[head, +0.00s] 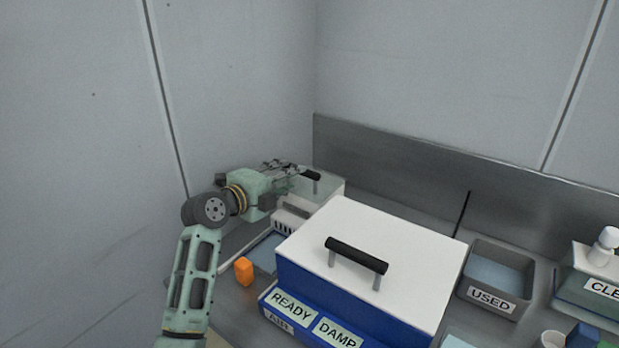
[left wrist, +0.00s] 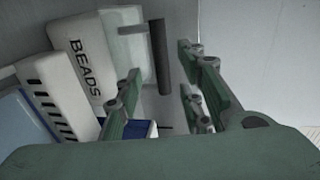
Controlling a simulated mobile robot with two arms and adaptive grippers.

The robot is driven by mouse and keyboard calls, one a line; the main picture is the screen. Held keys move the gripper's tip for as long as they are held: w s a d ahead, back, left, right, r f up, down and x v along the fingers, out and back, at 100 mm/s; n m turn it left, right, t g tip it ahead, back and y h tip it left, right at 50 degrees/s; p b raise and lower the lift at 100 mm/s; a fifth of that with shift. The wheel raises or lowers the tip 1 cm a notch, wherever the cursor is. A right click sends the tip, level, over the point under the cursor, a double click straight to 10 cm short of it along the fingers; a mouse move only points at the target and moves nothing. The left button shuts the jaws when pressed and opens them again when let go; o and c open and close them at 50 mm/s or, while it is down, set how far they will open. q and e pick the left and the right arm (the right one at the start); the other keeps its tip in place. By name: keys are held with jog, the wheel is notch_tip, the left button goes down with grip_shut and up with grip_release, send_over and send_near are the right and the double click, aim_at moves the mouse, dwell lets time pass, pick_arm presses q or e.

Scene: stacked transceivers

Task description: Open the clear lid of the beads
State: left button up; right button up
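The beads box (left wrist: 85,62), white with a BEADS label, is at the left of the left wrist view. In the head view its clear lid (head: 326,190) shows behind the large white-lidded box. The lid has a black bar handle (left wrist: 160,57), which also shows in the head view (head: 311,175). My left gripper (head: 290,168) is at the lid, just left of the handle. In the left wrist view its fingers (left wrist: 158,88) are spread, with the handle beyond and between the tips. No contact shows. The lid looks shut. My right gripper is not in view.
A large blue box with a white lid (head: 400,235) and black handle stands right of the beads box. A grey USED bin (head: 500,275) stands further right. Walls close off the left and back.

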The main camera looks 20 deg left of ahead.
aim_at(311, 172)
pick_arm(q)
jog(key=p+x, duration=0.1)
jog(key=x, duration=0.5)
jog(key=shift+r, duration=0.15)
jog(key=shift+w+d, duration=0.2)
jog(key=shift+w, duration=0.25)
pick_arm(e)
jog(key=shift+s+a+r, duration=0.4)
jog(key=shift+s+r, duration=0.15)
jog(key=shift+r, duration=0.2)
pick_arm(q)
jog(key=c, duration=0.8)
grip_shut()
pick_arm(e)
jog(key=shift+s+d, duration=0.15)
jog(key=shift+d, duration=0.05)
pick_arm(q)
jog(key=shift+f, duration=0.2)
